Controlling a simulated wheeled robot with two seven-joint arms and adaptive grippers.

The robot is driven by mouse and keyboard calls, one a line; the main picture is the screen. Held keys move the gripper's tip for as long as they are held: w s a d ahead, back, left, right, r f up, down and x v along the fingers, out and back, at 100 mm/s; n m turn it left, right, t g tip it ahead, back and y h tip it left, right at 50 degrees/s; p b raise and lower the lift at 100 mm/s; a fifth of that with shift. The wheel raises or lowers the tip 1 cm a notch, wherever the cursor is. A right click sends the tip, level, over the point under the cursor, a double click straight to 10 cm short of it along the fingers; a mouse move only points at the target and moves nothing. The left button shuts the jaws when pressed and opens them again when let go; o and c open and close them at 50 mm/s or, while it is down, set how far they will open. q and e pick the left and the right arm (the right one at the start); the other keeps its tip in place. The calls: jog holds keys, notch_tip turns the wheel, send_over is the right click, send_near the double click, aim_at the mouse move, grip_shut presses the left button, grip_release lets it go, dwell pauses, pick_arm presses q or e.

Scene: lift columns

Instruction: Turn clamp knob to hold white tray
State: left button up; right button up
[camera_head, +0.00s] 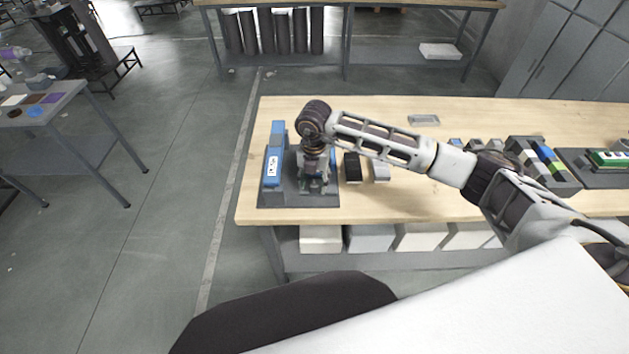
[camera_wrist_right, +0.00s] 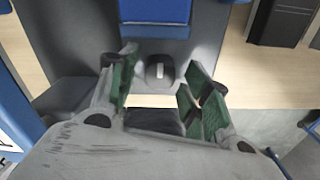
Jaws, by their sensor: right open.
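A dark knob with a short white mark (camera_wrist_right: 160,72) shows in the right wrist view, on a grey fixture beside a blue block (camera_wrist_right: 155,10). My right gripper (camera_wrist_right: 161,60) is open, its green-padded fingers on either side of the knob; I cannot tell whether they touch it. In the head view my right gripper (camera_head: 315,182) points down over the grey fixture plate (camera_head: 268,200) at the table's left end, and the wrist hides the knob. I cannot pick out a white tray in the fixture. My left gripper is not in view.
A blue box with a white label (camera_head: 272,167) stands left of the gripper. Small black (camera_head: 352,168) and grey (camera_head: 380,170) blocks stand to its right on the wooden table (camera_head: 430,205). A sorting rack (camera_head: 545,165) is farther right. The table's front left is clear.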

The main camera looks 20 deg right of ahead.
jog(key=shift+r+p, duration=1.4)
jog(key=shift+r, duration=1.35)
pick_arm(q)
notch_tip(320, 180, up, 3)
pick_arm(e)
jog(key=shift+d, duration=0.1)
